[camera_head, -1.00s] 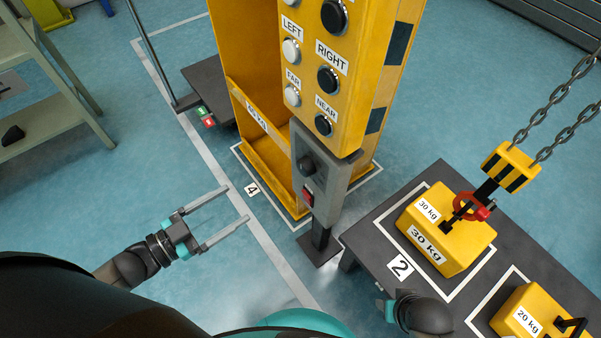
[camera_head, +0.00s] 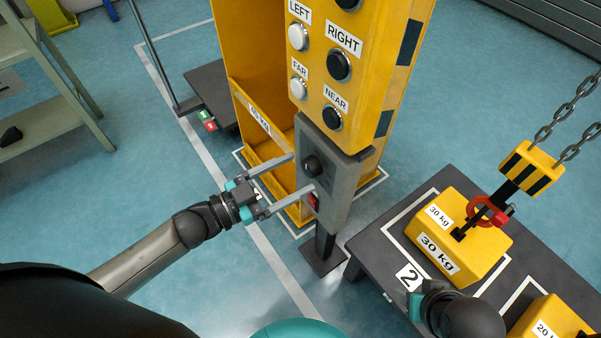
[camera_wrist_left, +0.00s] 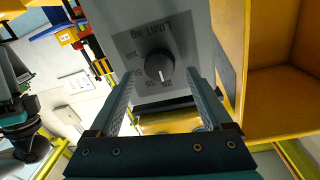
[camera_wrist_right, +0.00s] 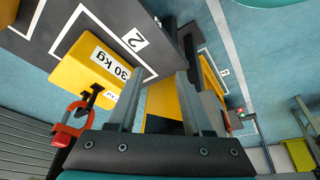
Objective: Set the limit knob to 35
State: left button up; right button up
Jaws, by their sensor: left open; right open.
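The limit knob (camera_head: 312,165) is a black round knob on the grey control box (camera_head: 341,181) below the yellow button panel. In the left wrist view the knob (camera_wrist_left: 159,67) sits under the words LIMIT KG, with a white pointer line and a dial of numbers around it, shown upside down. My left gripper (camera_head: 304,172) is open, its fingers reaching toward the box on either side of the knob. In the left wrist view the fingers (camera_wrist_left: 164,90) are apart, with the knob between and beyond their tips. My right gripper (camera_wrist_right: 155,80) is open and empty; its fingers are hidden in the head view.
A dark table (camera_head: 385,238) at right bears a yellow 30 kg weight (camera_head: 455,236) with a red shackle, below a chain hook block (camera_head: 526,168), and a 20 kg weight (camera_head: 552,322). A red switch (camera_head: 312,202) sits below the knob.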

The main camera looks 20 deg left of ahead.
pick_arm(q)
jog(key=shift+x, duration=1.15)
pick_arm(e)
jog(key=shift+r, duration=0.75)
pick_arm(q)
grip_shut()
